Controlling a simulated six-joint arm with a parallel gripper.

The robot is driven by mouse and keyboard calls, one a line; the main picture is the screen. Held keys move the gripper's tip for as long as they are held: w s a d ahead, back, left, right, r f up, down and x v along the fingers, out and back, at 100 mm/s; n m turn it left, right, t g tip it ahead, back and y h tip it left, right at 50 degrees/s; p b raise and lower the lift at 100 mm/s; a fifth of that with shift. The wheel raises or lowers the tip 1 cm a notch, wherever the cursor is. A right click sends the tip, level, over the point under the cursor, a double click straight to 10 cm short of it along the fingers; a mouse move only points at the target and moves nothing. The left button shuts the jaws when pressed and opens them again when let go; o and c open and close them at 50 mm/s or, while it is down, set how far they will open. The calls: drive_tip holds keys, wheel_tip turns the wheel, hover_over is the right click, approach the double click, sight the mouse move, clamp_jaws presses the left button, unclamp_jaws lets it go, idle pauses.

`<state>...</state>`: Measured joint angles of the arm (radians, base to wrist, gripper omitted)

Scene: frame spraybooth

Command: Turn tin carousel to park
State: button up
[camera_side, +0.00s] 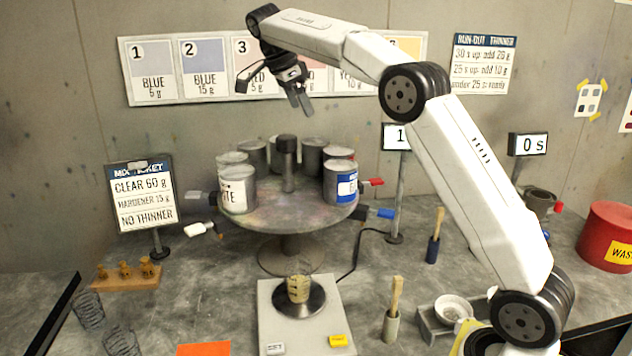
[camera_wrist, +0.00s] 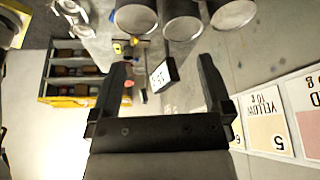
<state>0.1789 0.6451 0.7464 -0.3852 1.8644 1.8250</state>
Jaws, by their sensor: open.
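The tin carousel (camera_side: 288,212) is a round grey table on a pedestal in the middle of the side view. Several grey tins stand around its rim, among them a white-labelled tin (camera_side: 238,190) at front left and a blue-labelled tin (camera_side: 341,182) at front right. A dark-topped post (camera_side: 287,165) rises at its centre. Coloured tabs stick out from the rim, including a red one (camera_side: 372,182) and a blue one (camera_side: 380,213). My gripper (camera_side: 303,104) is open and empty, above and apart from the carousel. In the wrist view its fingers (camera_wrist: 163,85) are spread, with tins (camera_wrist: 182,18) at the top edge.
A scale (camera_side: 308,330) with a small cup (camera_side: 299,288) stands in front of the carousel. The mix ticket stand (camera_side: 145,195) is at left, and a display on a post (camera_side: 396,137) is close at right. A red waste bin (camera_side: 607,232) stands far right.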

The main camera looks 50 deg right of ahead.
drive_tip(key=s+a+r, duration=0.2)
drive_tip(key=s+r, duration=0.1)
drive_tip(key=s, duration=0.5)
drive_tip(key=shift+s+r, duration=0.25)
drive_tip(key=shift+r, duration=0.1)
drive_tip(key=shift+a, duration=0.1)
drive_tip(key=a+f+n+t+y, duration=0.1)
drive_tip(key=a+f+n, duration=0.1)
drive_tip(key=f+n, duration=0.3)
drive_tip(key=s+a+f+n+t, duration=0.1)
drive_tip(key=a+f+n, duration=0.25)
drive_tip(key=f, duration=0.35)
drive_tip(key=a+f+n+t+y, duration=0.1)
drive_tip(key=a+f+n, duration=0.1)
drive_tip(key=f+n, duration=0.35)
drive_tip(key=s+a+f+n+t+y, duration=0.1)
drive_tip(key=s+a+f+n, duration=0.2)
drive_tip(key=s+f+n, duration=0.2)
drive_tip(key=s+a+f+n, duration=0.3)
drive_tip(key=s+f+n, duration=0.2)
drive_tip(key=f, duration=0.5)
drive_tip(key=shift+s+t+y, duration=0.4)
drive_tip(key=shift+s, duration=1)
